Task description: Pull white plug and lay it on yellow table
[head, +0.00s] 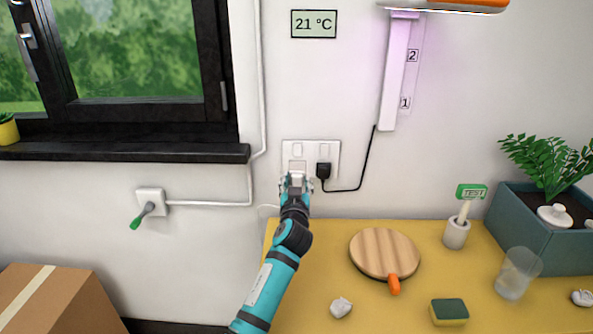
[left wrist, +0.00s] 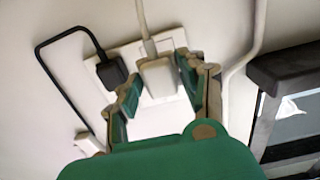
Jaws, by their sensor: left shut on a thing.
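The white plug (head: 297,166) is at the left half of the double wall socket (head: 333,150), above the back edge of the yellow table (head: 405,312). My left gripper (head: 296,181) reaches up to it and is shut on it. In the left wrist view the white plug (left wrist: 158,78) sits between the fingers of my left gripper (left wrist: 158,88), close against the socket plate (left wrist: 165,108). Its white cord (left wrist: 147,40) runs off from it. I cannot tell whether its pins are fully in. My right gripper is not in view.
A black plug (head: 323,171) with a black cord is right beside the white one. The table's left part is mostly clear.

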